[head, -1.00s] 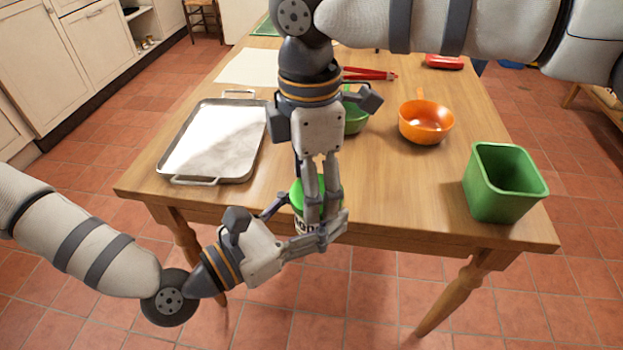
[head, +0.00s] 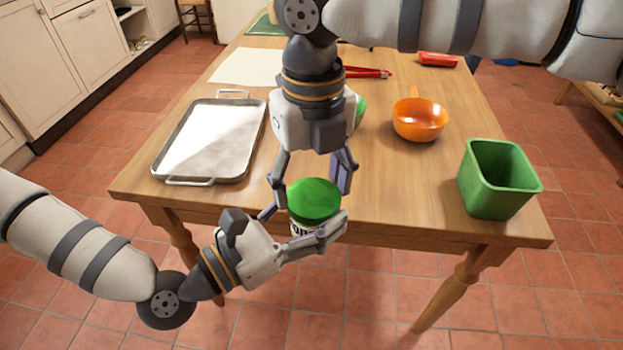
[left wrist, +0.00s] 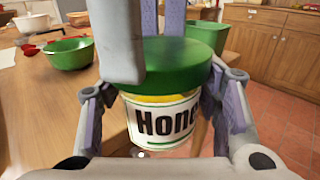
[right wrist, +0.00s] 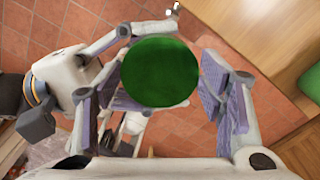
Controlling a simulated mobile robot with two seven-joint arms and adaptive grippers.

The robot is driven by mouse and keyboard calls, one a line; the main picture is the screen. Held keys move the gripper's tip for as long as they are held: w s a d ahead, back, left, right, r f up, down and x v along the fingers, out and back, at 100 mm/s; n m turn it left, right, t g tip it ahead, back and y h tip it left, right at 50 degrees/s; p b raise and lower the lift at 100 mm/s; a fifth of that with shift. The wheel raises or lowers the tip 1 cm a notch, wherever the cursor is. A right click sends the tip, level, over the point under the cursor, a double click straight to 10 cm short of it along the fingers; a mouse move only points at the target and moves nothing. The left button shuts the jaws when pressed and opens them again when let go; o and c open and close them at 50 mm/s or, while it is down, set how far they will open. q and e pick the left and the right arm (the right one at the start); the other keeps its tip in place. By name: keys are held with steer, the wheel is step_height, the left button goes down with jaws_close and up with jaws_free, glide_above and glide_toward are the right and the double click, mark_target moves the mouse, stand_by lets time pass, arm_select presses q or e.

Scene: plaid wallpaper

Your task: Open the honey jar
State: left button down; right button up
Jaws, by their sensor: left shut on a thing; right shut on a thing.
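The honey jar (head: 299,232) is held off the front edge of the table, roughly upright. In the left wrist view its white label (left wrist: 165,123) reads "Hon", with a yellow band above. My left gripper (head: 305,226) is shut on the jar's body from the left. The round green lid (head: 315,198) sits on top of the jar. My right gripper (head: 310,192) points down from above and is shut on the lid, its fingers on opposite sides of it. In the right wrist view the lid (right wrist: 160,72) lies between the fingers and hides the jar's body.
The wooden table (head: 395,195) lies beyond the jar. A metal tray (head: 209,142) is at its left, an orange pan (head: 419,121) and a green square container (head: 498,180) at its right. A green bowl (left wrist: 68,54) is partly behind my right gripper in the head view.

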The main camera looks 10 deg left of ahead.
steer(key=shift+s+d+f, duration=0.15)
steer(key=shift+s+d, duration=0.1)
steer(key=shift+d, duration=0.05)
stand_by(0.4)
steer(key=o, duration=1.3)
steer(key=shift+w+a, duration=0.1)
